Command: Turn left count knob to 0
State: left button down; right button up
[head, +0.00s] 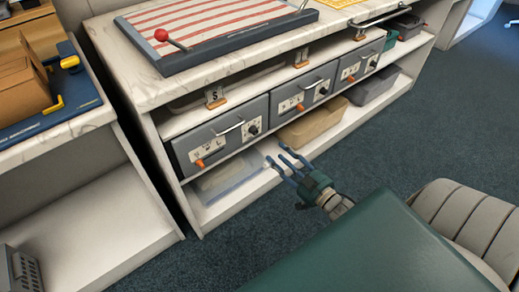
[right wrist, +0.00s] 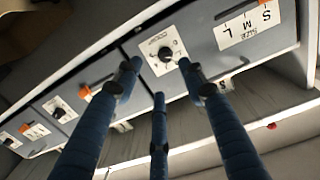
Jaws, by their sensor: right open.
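The left count knob (head: 253,130) is a small black dial on a white label, at the right end of the leftmost grey drawer front (head: 222,143) in the head view. My right gripper (head: 288,163) is in front of and below that drawer, fingers spread and empty. In the right wrist view, which looks upside down, the knob (right wrist: 165,53) shows between the tips of the blue fingers (right wrist: 158,75), apparently without contact. Its pointer setting is too small to read. My left gripper is not in view.
Left of the knob is an S/M/L label (right wrist: 248,22) with an orange slider (head: 200,163). A bar handle (head: 229,128) sits above. Two similar drawers stand right, with a middle knob (head: 323,91). Below is a shelf with a tan bin (head: 312,124) and a clear tray (head: 225,177).

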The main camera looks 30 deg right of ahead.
aim_at(256, 133)
jog(key=w, duration=0.2)
jog(key=w+b, duration=0.1)
jog(key=w, duration=0.2)
jog(key=w+a, duration=0.1)
jog(key=w, duration=0.1)
jog(key=shift+w+r+b, duration=0.2)
jog(key=shift+r+b, duration=0.15)
jog(key=shift+r, duration=0.05)
jog(key=w, duration=0.3)
jog(key=shift+w+b, duration=0.2)
jog(key=shift+b, duration=0.15)
jog(key=shift+w, duration=0.2)
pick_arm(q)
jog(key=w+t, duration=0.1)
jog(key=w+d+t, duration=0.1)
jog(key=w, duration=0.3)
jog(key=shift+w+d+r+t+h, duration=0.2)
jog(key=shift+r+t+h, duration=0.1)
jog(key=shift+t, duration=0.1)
pick_arm(e)
jog(key=shift+c, duration=0.5)
grip_shut()
